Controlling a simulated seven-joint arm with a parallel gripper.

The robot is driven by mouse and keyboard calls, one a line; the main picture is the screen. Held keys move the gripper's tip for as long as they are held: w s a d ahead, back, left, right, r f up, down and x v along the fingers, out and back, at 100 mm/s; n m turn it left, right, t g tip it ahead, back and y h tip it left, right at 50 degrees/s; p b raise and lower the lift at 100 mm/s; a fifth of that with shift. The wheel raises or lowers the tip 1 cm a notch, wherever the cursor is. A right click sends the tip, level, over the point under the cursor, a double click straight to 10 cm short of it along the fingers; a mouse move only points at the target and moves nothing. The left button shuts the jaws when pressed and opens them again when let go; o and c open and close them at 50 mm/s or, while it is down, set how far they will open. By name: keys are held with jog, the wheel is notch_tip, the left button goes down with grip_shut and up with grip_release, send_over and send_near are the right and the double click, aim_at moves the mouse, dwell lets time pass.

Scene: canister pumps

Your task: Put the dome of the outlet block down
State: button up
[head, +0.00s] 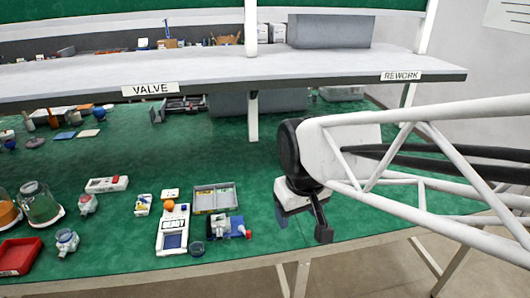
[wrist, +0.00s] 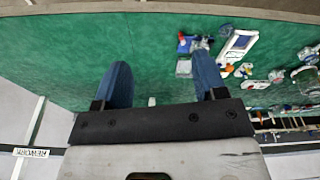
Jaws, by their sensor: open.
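My gripper (head: 316,222) hangs over the right part of the green bench top, with nothing in it. In the wrist view my gripper (wrist: 162,82) shows two blue fingers spread wide apart over bare green mat. A white-grey block with blue and red fittings (head: 222,228) stands near the front edge, left of the gripper; it also shows in the wrist view (wrist: 184,44). A small dark, clear round piece, perhaps a dome (head: 197,248), is just left of it. Which block is the outlet block, I cannot tell for sure.
A grey divided tray (head: 214,198) and a white device with a dark screen (head: 173,230) are near the block. Further left are small pump-like pieces (head: 67,241), clear jars (head: 40,204) and a red tray (head: 18,256). A shelf (head: 290,75) spans the back.

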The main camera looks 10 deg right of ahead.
jog(key=s+d+m, duration=0.2)
jog(key=s+d, duration=0.1)
jog(key=s, duration=0.4)
jog(key=shift+r+m, duration=0.3)
jog(key=shift+r, duration=0.1)
